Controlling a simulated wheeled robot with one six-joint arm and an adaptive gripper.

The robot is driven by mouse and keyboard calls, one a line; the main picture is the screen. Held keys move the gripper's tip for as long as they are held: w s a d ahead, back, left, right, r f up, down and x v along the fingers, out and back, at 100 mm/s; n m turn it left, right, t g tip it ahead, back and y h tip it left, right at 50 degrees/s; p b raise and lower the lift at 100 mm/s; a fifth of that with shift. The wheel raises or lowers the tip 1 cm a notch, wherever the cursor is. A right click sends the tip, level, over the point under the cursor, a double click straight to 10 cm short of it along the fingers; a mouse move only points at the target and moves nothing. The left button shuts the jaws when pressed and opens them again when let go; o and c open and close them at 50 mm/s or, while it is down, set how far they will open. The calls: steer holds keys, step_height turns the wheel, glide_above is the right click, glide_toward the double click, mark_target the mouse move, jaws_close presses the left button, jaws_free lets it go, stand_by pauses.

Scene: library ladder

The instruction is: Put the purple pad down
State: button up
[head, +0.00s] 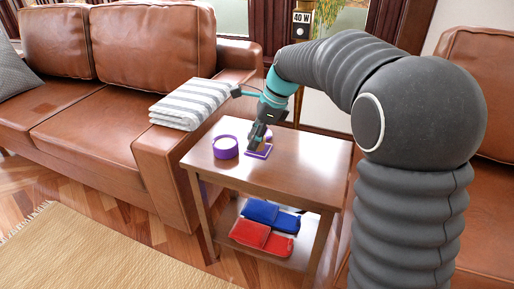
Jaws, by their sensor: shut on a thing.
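The purple pad (260,154) is a small flat piece with a paler centre, at the top of the wooden side table (300,163). My gripper (257,143) points down over it, with its fingertips shut on the pad's far side. The pad is at or just above the tabletop; I cannot tell whether it touches. The fingers hide part of the pad.
A round purple container (225,147) with a pale top stands left of the pad. A striped folded cloth (188,103) lies on the sofa arm (160,150). Red (250,233) and blue (262,211) pouches lie on the lower shelf. The tabletop's right side is clear.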

steer(key=shift+f+b, duration=0.3)
steer(key=shift+f, duration=1.65)
steer(key=shift+f, duration=0.2)
steer(key=o, duration=1.1)
steer(key=shift+r, duration=0.1)
